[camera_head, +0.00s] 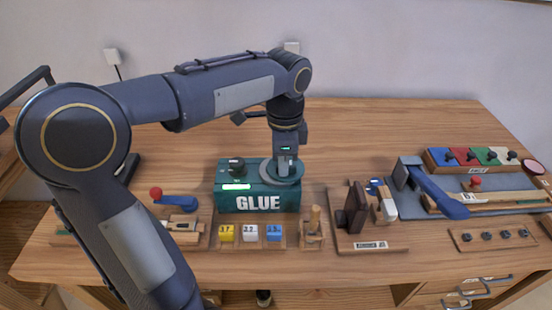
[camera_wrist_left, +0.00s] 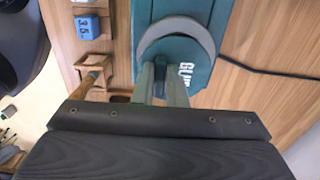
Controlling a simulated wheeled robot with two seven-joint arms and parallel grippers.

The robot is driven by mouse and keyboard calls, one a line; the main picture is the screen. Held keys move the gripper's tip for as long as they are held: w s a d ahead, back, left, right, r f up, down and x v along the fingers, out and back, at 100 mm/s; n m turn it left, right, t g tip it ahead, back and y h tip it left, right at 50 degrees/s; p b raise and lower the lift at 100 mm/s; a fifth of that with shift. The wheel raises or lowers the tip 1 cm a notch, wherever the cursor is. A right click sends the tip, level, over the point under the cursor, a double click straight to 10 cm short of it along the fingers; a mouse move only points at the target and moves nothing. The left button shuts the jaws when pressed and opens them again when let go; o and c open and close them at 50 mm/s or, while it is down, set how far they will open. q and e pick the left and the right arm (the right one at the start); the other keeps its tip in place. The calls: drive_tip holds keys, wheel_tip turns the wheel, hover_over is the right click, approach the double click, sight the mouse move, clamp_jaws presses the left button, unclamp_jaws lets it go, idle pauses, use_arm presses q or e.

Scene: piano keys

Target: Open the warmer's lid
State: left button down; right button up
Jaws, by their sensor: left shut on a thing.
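The warmer (camera_head: 258,201) is a green box marked GLUE, standing on the wooden bench. It has a dark knob (camera_head: 236,165) and a lit strip on its left part. Its round lid (camera_head: 268,180), with a grey rim, lies at the right of its top. The lid also shows in the left wrist view as a grey ring (camera_wrist_left: 183,24) around a green middle. My left gripper (camera_head: 285,165) points down over the lid's middle, shut on the lid's handle, which the fingers mostly hide. In the left wrist view the fingers (camera_wrist_left: 163,82) reach down to the lid. My right gripper is not in view.
Yellow, white and blue number blocks (camera_head: 250,233) stand in front of the warmer, beside a wooden-handled tool (camera_head: 314,219). A dark clamp-like piece (camera_head: 352,208) stands to the right. A red-knobbed tool (camera_head: 172,199) is at left. The bench behind the warmer is mostly clear.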

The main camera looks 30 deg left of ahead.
use_arm(q)
drive_tip(key=w+d+p, duration=0.2)
drive_tip(key=w+d, duration=0.1)
drive_tip(key=d, duration=0.2)
drive_tip(key=shift+w+d, duration=0.1)
drive_tip(key=c, duration=1.5)
unclamp_jaws()
drive_tip(key=shift+o, duration=0.2)
drive_tip(key=shift+r, duration=0.1)
wheel_tip(320, 180, up, 8)
drive_tip(key=p, duration=0.1)
drive_tip(key=shift+f, duration=0.2)
